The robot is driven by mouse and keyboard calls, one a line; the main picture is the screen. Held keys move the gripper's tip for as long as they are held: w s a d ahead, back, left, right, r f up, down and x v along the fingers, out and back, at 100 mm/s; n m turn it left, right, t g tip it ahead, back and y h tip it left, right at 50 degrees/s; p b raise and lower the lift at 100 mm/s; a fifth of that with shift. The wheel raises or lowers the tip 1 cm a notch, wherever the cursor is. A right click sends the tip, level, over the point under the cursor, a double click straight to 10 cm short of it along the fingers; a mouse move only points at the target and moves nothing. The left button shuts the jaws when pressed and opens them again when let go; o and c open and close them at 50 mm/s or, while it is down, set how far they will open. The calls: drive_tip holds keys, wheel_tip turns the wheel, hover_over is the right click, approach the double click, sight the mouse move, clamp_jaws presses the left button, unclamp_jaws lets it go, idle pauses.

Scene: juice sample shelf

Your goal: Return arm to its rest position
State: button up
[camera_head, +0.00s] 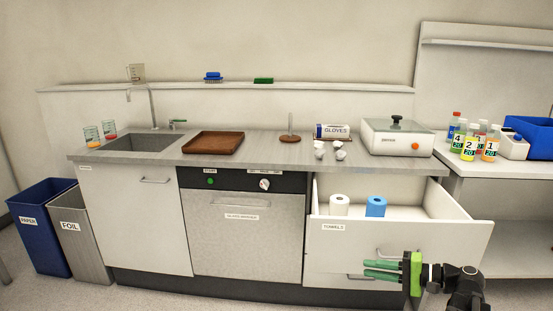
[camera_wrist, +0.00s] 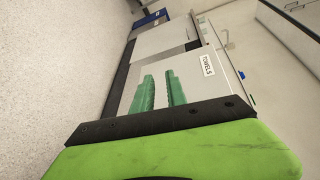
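My gripper (camera_head: 368,269) is at the lower right of the head view, its green fingers pointing left in front of the open drawer's front. The fingers also show in the wrist view (camera_wrist: 157,85), parallel, with a gap between them and nothing held. The drawer labelled TOWELS (camera_head: 400,240) is pulled out.
The counter (camera_head: 250,150) carries a brown tray (camera_head: 213,142), a GLOVES box (camera_head: 333,131) and a white device (camera_head: 396,138). Labelled bottles (camera_head: 468,147) stand on the right bench. PAPER (camera_head: 43,225) and FOIL (camera_head: 80,236) bins stand at the left. The floor in front is clear.

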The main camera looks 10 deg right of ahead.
drive_tip(key=a+f+n+g+h, duration=0.1)
drive_tip(key=a+f+n+g, duration=0.2)
drive_tip(key=a, duration=0.7)
drive_tip(key=a+f+n+g+h, duration=0.1)
drive_tip(key=a+f+g, duration=0.3)
drive_tip(key=a, duration=0.6)
drive_tip(key=s+a+f+n+g+h, duration=0.2)
drive_tip(key=s+a+f+n+h, duration=0.15)
drive_tip(key=a+f+h, duration=0.45)
drive_tip(key=d+f+h, duration=0.3)
drive_tip(key=d+f, duration=0.1)
drive_tip(key=d, duration=0.7)
wheel_tip(320, 180, up, 29)
drive_tip(key=w+p, duration=0.1)
drive_tip(key=p, duration=2.7)
drive_tip(key=shift+a+n+t+p, duration=0.15)
drive_tip(key=shift+n+t+p, duration=0.15)
drive_tip(key=shift+n+p, duration=0.15)
